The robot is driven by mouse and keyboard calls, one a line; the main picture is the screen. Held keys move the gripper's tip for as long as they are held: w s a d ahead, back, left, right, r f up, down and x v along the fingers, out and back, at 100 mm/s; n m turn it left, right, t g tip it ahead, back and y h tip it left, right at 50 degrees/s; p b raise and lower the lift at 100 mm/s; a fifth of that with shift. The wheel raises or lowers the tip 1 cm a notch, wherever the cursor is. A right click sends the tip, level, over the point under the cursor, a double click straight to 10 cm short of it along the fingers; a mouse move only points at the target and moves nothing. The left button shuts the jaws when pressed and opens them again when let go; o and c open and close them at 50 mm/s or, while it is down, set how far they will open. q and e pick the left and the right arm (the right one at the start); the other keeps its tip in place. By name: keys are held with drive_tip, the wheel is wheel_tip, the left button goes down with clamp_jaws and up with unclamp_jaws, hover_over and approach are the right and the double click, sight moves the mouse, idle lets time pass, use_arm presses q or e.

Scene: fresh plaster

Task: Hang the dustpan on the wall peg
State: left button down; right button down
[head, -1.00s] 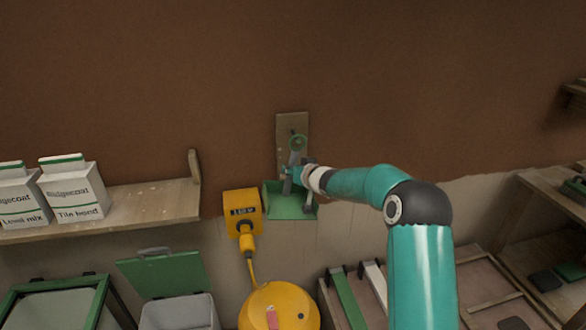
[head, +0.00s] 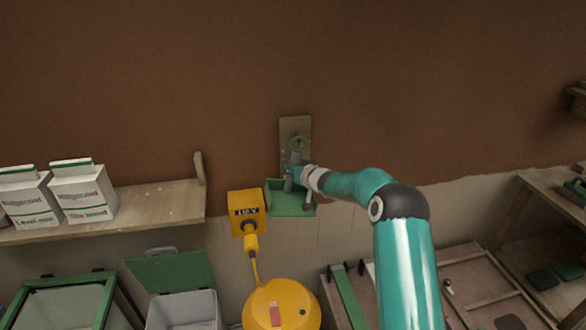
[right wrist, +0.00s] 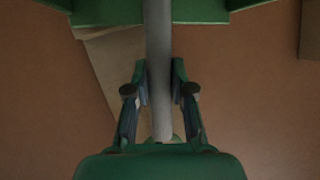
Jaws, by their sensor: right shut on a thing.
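The green dustpan (head: 291,207) hangs pan-down in front of the wall in the head view, its handle upright. My right gripper (head: 296,178) is shut on the grey handle (right wrist: 157,60), which runs between its fingers (right wrist: 160,90) in the right wrist view. The pan's green edge (right wrist: 205,10) crosses the top of that view. The green ring (head: 297,142) at the handle's end overlaps the wooden peg board (head: 295,125). The peg is hard to make out near the ring, and I cannot tell whether the ring is around it. My left gripper is out of view.
A shelf (head: 150,208) with white bags (head: 83,192) is on the left. A yellow box (head: 246,211) hangs just left of the dustpan, above a yellow rounded machine (head: 282,305). A grey bin with a green lid (head: 170,270) stands below. The wall right of the board is clear.

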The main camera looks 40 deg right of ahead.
idle(0.4)
drive_tip(key=c, duration=0.9)
unclamp_jaws()
drive_tip(key=shift+s, duration=0.1)
